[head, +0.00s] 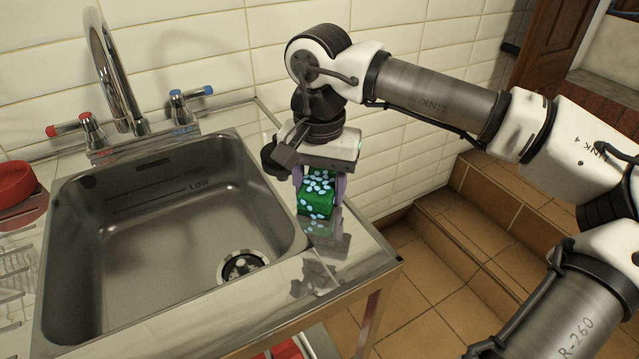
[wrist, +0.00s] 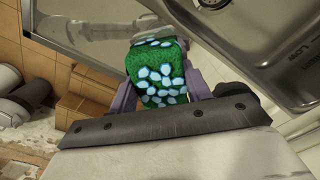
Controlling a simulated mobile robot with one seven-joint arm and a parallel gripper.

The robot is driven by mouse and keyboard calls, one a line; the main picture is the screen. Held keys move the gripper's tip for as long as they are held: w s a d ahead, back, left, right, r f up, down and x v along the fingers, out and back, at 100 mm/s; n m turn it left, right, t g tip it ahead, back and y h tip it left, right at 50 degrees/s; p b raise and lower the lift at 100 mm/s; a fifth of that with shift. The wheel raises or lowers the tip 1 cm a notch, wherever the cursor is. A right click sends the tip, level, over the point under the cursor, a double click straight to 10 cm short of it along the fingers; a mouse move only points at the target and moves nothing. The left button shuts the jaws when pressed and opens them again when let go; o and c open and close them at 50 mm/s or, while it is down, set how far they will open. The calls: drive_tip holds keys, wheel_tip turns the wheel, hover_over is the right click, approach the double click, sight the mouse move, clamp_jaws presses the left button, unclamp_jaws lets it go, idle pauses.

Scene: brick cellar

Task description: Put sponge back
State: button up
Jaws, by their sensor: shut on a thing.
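The sponge (head: 317,194) is a green block with pale blue-white spots. My gripper (head: 320,187) points down over the steel counter strip to the right of the sink and is shut on the sponge, with a purple finger on each side of it. In the wrist view the sponge (wrist: 158,75) sits between the two purple fingers of my gripper (wrist: 157,90). The sponge is at or just above the counter surface, where its reflection shows. I cannot tell whether it touches the steel.
The steel sink basin (head: 165,225) lies to the left, with a tall tap (head: 108,70) and red and blue handles behind it. A red bowl (head: 14,184) stands at the far left. A tiled wall is behind. The counter (head: 365,262) ends on the right above tiled floor and steps.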

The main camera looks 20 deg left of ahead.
sight(320, 183)
drive_tip(key=o, duration=0.9)
wheel_tip(320, 183, up, 12)
drive_tip(key=shift+r+p, duration=0.15)
drive_tip(key=shift+p, duration=0.25)
